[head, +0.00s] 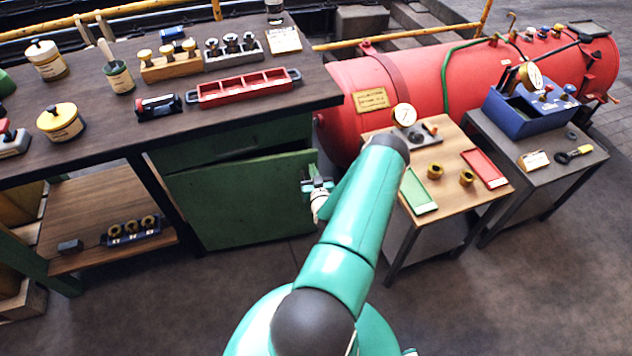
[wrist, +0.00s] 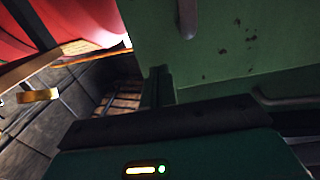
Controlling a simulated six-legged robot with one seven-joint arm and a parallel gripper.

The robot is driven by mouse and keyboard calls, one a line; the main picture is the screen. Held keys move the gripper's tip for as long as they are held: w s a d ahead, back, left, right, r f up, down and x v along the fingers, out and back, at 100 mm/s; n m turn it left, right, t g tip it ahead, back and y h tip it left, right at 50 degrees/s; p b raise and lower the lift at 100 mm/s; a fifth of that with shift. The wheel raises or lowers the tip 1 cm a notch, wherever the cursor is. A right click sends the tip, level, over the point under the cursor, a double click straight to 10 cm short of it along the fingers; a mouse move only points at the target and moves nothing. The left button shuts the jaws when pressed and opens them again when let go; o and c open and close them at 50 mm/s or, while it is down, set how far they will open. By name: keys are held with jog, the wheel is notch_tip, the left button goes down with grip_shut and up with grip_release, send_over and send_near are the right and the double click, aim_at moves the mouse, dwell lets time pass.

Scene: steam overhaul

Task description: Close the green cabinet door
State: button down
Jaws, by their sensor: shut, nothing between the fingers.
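The green cabinet door (head: 245,200) is under the dark workbench in the head view. It stands ajar, its top edge out from the green cabinet body (head: 285,133) with a dark gap behind it. My gripper (head: 311,186) is shut and empty at the door's right edge, near mid-height. I cannot tell whether it touches the door. In the wrist view a chipped green panel (wrist: 235,45) with a metal handle (wrist: 187,18) fills the upper right, and my gripper (wrist: 158,85) is in front of its lower left. My arm hides the area right of the door.
The workbench (head: 95,95) holds jars, a red tray (head: 245,88) and tools. A small wooden table (head: 450,150) with trays and brass parts stands right of my arm, with a grey table (head: 545,150) beyond. A red boiler (head: 430,85) lies behind. Floor before the door is clear.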

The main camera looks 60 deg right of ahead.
jog(key=shift+w+d, duration=0.4)
jog(key=shift+d, duration=0.2)
